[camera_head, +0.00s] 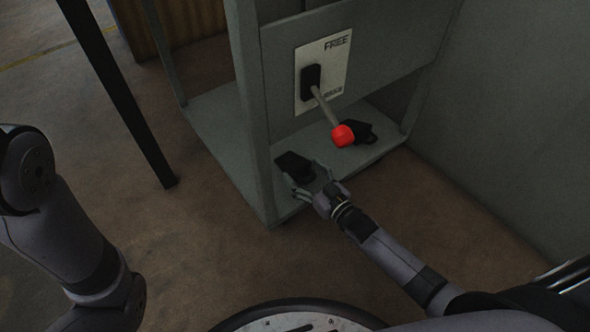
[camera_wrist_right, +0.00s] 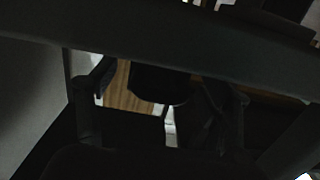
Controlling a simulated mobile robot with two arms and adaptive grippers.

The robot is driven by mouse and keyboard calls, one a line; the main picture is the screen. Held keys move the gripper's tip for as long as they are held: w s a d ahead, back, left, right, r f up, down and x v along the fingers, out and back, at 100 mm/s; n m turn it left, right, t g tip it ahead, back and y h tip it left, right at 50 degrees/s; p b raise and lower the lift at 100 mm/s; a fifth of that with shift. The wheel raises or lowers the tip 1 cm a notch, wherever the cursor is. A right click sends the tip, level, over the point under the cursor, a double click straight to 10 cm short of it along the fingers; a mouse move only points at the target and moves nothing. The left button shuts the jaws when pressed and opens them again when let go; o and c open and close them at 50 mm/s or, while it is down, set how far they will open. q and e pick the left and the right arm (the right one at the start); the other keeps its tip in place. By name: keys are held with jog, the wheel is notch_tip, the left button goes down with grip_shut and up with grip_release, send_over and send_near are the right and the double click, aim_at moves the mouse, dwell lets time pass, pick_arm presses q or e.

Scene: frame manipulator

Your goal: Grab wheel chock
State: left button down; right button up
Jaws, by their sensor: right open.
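A black wheel chock (camera_head: 294,167) lies on the low grey shelf of the frame, near its front left corner post. A second black object (camera_head: 361,132), which looks like another chock, lies farther right on the same shelf, partly behind the red lever knob. My right gripper (camera_head: 307,187) is open at the front edge of the shelf, its fingers close around the near end of the left chock. I cannot tell whether they touch it. The right wrist view is very dark; a dark block (camera_wrist_right: 158,84) shows between the fingers. My left arm is at the left edge, its gripper out of view.
A lever with a red knob (camera_head: 343,136) sticks out from a plate marked FREE (camera_head: 336,62) above the shelf (camera_head: 223,124). A grey post (camera_head: 250,110) stands just left of the chock. A thin black leg (camera_head: 125,105) stands farther left. The brown floor in front is clear.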

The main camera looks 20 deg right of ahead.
aim_at(291, 160)
jog(key=b+x, duration=0.2)
jog(key=x, duration=0.1)
jog(key=shift+w+a+f, duration=0.1)
jog(key=shift+w+f, duration=0.1)
jog(key=shift+w, duration=0.1)
jog(key=shift+w+a+r+b, duration=0.1)
jog(key=shift+w+r+b, duration=0.1)
jog(key=shift+b, duration=0.1)
jog(key=shift+c, duration=0.2)
jog(key=c, duration=1.5)
